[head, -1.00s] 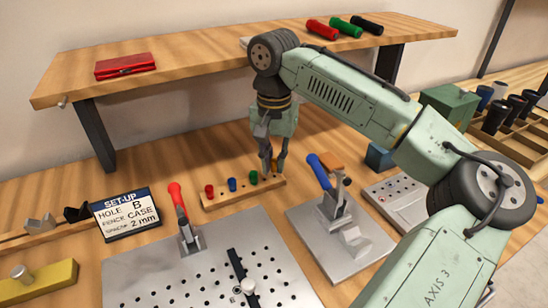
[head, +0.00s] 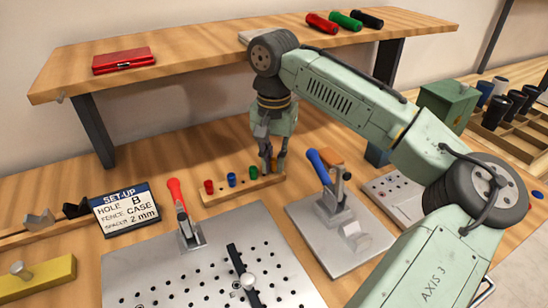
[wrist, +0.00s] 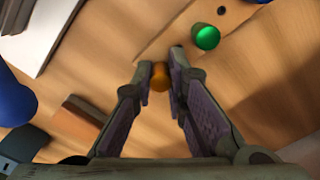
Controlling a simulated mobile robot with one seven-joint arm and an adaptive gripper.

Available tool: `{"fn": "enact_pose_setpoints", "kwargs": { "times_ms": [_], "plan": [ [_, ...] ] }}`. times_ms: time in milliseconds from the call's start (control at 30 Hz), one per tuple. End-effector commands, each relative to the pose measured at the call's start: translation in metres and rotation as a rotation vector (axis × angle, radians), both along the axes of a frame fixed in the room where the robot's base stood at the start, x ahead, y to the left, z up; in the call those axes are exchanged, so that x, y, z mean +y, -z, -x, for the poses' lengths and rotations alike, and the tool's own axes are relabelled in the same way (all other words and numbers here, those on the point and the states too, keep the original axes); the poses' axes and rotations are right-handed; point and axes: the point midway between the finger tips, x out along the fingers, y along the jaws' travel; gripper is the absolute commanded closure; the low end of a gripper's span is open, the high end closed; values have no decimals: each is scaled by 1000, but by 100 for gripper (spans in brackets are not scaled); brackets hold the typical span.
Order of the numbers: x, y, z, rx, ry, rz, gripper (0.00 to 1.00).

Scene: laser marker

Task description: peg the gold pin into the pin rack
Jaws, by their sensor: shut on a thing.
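The gold pin (wrist: 159,76) shows as an orange-gold round top between my gripper's fingertips (wrist: 161,82) in the wrist view. My gripper (head: 271,168) is shut on it, over the right end of the pin rack in the head view. The pin rack (head: 238,192) is a narrow wooden strip holding a red pin (head: 208,186), a blue pin (head: 231,179) and a green pin (head: 254,172). The green pin (wrist: 207,37) stands just right of my fingertips in the wrist view. The gold pin's lower end is hidden, so I cannot tell whether it sits in a hole.
A toggle clamp with a blue handle (head: 320,168) stands close right of the rack. A red-handled clamp (head: 175,192) and perforated plate (head: 205,262) are in front. The raised shelf (head: 205,52) is behind. A set-up sign (head: 126,210) stands left.

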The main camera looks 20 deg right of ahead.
Motion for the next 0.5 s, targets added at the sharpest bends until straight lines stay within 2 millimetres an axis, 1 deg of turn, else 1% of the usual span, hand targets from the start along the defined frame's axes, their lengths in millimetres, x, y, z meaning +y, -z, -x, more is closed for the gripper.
{"fn": "enact_pose_setpoints", "kwargs": {
  "times_ms": [300, 333, 500],
  "plan": [
    [0, 5, 0, 0, -1, -1, 100],
    [0, 5, 0, 1, -1, -1, 85],
    [0, 5, 0, 1, 0, -1, 74]
  ]
}}
